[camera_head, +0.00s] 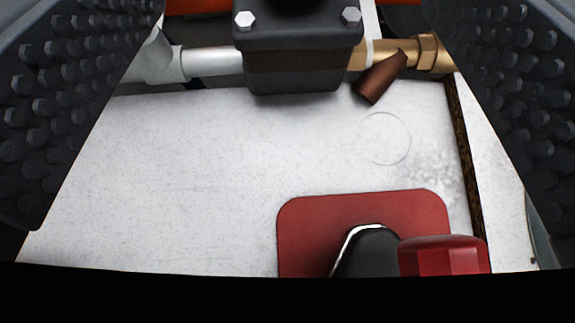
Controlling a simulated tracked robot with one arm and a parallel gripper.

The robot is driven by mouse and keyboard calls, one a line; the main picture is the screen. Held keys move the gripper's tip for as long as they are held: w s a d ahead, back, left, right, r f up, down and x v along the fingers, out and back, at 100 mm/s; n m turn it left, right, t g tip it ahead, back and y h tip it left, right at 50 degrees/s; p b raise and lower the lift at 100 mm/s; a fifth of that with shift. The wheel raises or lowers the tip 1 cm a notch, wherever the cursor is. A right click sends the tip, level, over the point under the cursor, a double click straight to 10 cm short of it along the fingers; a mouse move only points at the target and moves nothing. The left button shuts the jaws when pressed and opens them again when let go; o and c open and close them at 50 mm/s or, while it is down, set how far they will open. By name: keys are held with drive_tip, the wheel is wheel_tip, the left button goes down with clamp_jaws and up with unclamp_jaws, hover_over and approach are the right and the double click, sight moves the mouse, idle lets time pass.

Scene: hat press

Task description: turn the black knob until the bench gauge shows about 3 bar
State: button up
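A dark block-shaped valve body (298,45) with two bright hex bolts on its top stands at the upper middle. A dark round part (297,4), possibly the black knob, rises from it and is cut off by the top edge. I cannot make out the bench gauge or any reading in this view. My gripper (290,120) is open. Its two studded dark fingers stand wide apart at the left and right edges, with nothing between them in contact. The valve body lies between the fingers in the picture, apart from both.
A silver pipe (212,62) and brass fittings (428,53) run from the valve body, with a brown stub (381,78) below. A red plate (310,215) with a black part and red faceted handle (443,256) sits lower right. The pale panel (180,160) is mostly clear.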

drive_tip(key=shift+v, duration=1.3)
drive_tip(key=s+a+r+n+y+b, duration=0.1)
drive_tip(key=s+a+r, duration=0.15)
drive_tip(key=r, duration=0.85)
drive_tip(key=s+a+r+t+y, duration=0.1)
drive_tip(key=a+r, duration=0.2)
drive_tip(key=r, duration=0.9)
drive_tip(key=s+a+r+n+y+b, duration=0.1)
drive_tip(key=s+a+r, duration=0.15)
drive_tip(key=r, duration=0.85)
drive_tip(key=s+a+r+h+b, duration=0.1)
drive_tip(key=s+a+r, duration=0.3)
drive_tip(key=s+r, duration=0.5)
drive_tip(key=s+a+r+m+t+h+b, duration=0.1)
drive_tip(key=s+a+r, duration=0.3)
drive_tip(key=s+r, duration=0.5)
drive_tip(key=shift+a+v, duration=0.25)
drive_tip(key=shift+v, duration=0.95)
drive_tip(key=shift+r, duration=0.1)
